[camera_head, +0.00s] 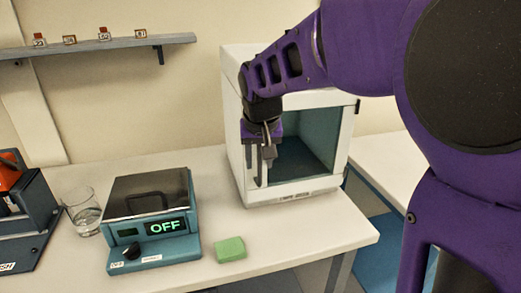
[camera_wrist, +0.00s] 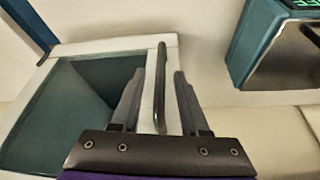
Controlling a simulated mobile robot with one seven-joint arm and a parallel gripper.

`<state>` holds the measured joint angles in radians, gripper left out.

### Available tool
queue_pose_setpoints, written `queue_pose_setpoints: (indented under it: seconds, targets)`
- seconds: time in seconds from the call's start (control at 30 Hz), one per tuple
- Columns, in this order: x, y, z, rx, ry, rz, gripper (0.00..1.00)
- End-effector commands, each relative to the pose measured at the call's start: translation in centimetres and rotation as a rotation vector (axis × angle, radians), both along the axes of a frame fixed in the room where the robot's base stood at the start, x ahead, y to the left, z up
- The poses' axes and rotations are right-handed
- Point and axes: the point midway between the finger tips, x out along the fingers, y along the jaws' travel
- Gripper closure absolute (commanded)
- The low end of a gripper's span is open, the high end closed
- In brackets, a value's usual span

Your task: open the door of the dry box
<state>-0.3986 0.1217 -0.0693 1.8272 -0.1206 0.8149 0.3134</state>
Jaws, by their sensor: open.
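The dry box (camera_head: 235,62) is a white cabinet on the bench, with a teal interior showing through the large window of its door (camera_head: 300,187). The door looks flush with the box front. A dark upright bar handle (camera_wrist: 160,88) is on the door's white frame, at the left of the front in the head view. My gripper (camera_head: 266,158) is at this handle, pointing at the door. In the wrist view my open fingers (camera_wrist: 159,78) stand on either side of the handle, with visible gaps. My arm hides part of the box's top and front in the head view.
A teal hotplate-like device (camera_head: 152,220) reading OFF stands left of the box. A green block (camera_head: 230,249) lies in front, and a glass beaker (camera_head: 84,212) stands farther left. A wall shelf (camera_head: 100,46) holds small labelled items. Bench around the green block is clear.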

Motion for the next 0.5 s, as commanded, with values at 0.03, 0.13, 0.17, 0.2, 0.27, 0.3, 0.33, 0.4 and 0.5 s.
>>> queue_pose_setpoints:
  seconds: [0.03,0.13,0.17,0.2,0.27,0.3,0.33,0.4,0.5]
  targets:
    - [0.00,0.00,0.00,0.000,0.000,0.000,0.55]
    - [-0.01,0.00,0.03,0.000,0.000,0.000,0.55]
    - [-0.01,0.00,0.03,0.000,0.000,0.000,0.55]
    - [-0.01,0.00,0.03,0.000,0.000,0.000,0.57]
    - [-0.01,0.00,0.03,0.000,0.000,0.000,0.68]
    - [-0.01,0.00,0.03,0.000,0.000,0.000,0.75]
    - [-0.01,0.00,0.03,0.000,0.000,0.000,0.80]
    - [-0.01,0.00,0.03,0.000,0.000,0.000,0.93]
    - [-0.01,0.00,0.03,0.000,0.000,0.000,1.00]
